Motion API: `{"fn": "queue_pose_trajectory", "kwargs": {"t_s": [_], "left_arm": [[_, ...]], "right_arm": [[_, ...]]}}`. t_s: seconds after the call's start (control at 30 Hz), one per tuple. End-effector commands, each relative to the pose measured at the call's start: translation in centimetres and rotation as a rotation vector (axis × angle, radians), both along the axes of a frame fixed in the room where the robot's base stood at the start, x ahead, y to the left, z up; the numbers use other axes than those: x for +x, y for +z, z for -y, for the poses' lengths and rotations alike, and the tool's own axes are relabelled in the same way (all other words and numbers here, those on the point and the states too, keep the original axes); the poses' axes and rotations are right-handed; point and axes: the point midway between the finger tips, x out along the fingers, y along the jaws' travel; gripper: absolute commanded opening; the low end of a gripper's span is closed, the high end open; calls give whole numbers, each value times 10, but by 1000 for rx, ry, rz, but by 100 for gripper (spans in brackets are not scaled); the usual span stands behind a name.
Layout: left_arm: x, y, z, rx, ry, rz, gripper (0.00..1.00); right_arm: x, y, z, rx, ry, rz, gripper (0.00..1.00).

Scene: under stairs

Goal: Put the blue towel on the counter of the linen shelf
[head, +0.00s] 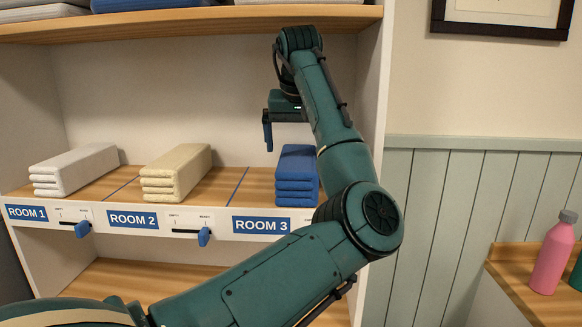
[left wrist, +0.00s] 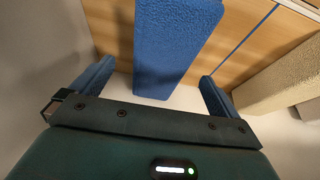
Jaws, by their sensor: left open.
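The blue towel (head: 297,175), folded in several layers, lies on the wooden shelf board of the linen shelf (head: 228,180), in the ROOM 3 bay at the right. My left gripper (head: 268,132) is above and slightly left of it, fingers pointing down, open and empty. In the left wrist view, the blue towel (left wrist: 178,45) shows between and beyond the two open fingers (left wrist: 157,75); I cannot tell exactly how far apart they are. My left arm covers part of the ROOM 3 label area. My right gripper is not in view.
A white towel stack (head: 75,168) lies in ROOM 1 and a cream stack (head: 176,172) in ROOM 2. Blue sliders (head: 204,236) are on the front strip. An upper shelf (head: 190,22) is overhead. A pink bottle (head: 553,255) stands on a side counter at right.

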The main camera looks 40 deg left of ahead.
Motion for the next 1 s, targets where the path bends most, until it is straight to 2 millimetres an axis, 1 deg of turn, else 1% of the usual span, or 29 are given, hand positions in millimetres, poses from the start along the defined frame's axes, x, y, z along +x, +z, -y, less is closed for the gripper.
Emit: {"fn": "queue_pose_trajectory", "kwargs": {"t_s": [0.17, 0.43, 0.57, 0.6, 0.7, 0.8, 1.0], "left_arm": [[2, -5, -1, 0, -1, -1, 100], [12, -29, -10, 0, -1, -1, 100], [20, -46, -19, -2, -1, -3, 100], [22, -52, -20, -1, -1, -3, 100], [25, -62, -23, 0, -1, -2, 100], [26, -66, -24, 0, -1, 0, 100], [26, -67, -24, 1, 0, 1, 99]], "right_arm": [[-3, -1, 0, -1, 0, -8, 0], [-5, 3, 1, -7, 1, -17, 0], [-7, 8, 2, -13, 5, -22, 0], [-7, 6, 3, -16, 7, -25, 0], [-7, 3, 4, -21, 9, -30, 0], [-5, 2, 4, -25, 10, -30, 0], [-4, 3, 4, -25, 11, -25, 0]]}}
